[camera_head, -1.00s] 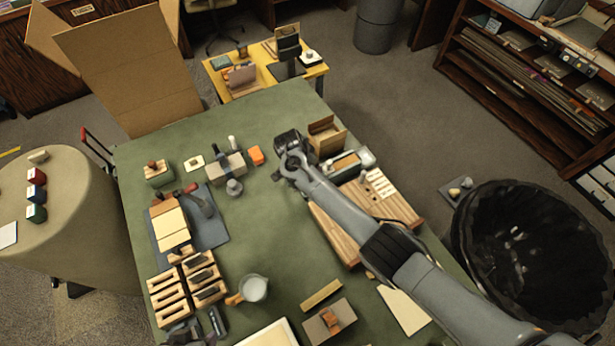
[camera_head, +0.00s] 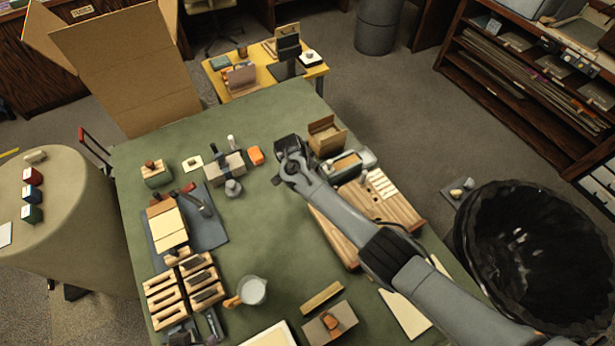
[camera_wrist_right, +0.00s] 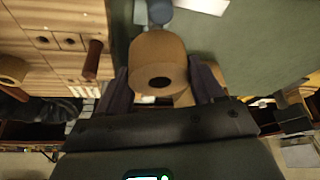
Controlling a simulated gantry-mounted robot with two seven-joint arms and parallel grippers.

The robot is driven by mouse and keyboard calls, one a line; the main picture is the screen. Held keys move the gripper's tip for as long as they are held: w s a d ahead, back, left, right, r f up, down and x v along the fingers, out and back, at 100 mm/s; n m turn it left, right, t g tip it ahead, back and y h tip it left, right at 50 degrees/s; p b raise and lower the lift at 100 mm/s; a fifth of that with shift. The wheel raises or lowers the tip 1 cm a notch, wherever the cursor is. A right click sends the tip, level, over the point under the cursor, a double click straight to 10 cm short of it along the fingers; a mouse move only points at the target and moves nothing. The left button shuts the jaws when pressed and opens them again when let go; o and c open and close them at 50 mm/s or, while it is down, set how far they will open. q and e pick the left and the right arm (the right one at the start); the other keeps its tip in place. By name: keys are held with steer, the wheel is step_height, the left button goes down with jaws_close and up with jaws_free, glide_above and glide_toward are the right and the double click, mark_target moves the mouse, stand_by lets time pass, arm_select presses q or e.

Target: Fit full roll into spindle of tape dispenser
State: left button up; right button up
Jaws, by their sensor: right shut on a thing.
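In the right wrist view, a brown tape roll (camera_wrist_right: 158,62) with a dark centre hole sits between the two fingers of my right gripper (camera_wrist_right: 162,88). The gripper is shut on it. In the head view the right gripper (camera_head: 287,149) is over the green table, left of the open cardboard box; the roll is hidden there by the hand. A grey device with a tan part inside (camera_head: 352,162), probably the tape dispenser, lies just right of the gripper and below the box. Its spindle cannot be made out. My left gripper is not in view.
The open cardboard box (camera_head: 325,136) and wooden boards (camera_head: 395,206) lie close to my right arm. The green middle of the table (camera_head: 280,235) is clear.

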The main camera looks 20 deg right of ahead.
steer(key=shift+f+b, duration=0.75)
steer(key=shift+f, duration=0.2)
steer(key=shift+f+b, duration=0.65)
steer(key=shift+f, duration=0.2)
steer(key=shift+f+b, duration=0.75)
steer(key=shift+f, duration=0.15)
steer(key=shift+f+b, duration=0.75)
steer(key=shift+f, duration=0.15)
steer(key=shift+p, duration=0.35)
stand_by(0.6)
steer(key=shift+f, duration=0.1)
stand_by(0.6)
steer(key=shift+r, duration=0.25)
stand_by(0.8)
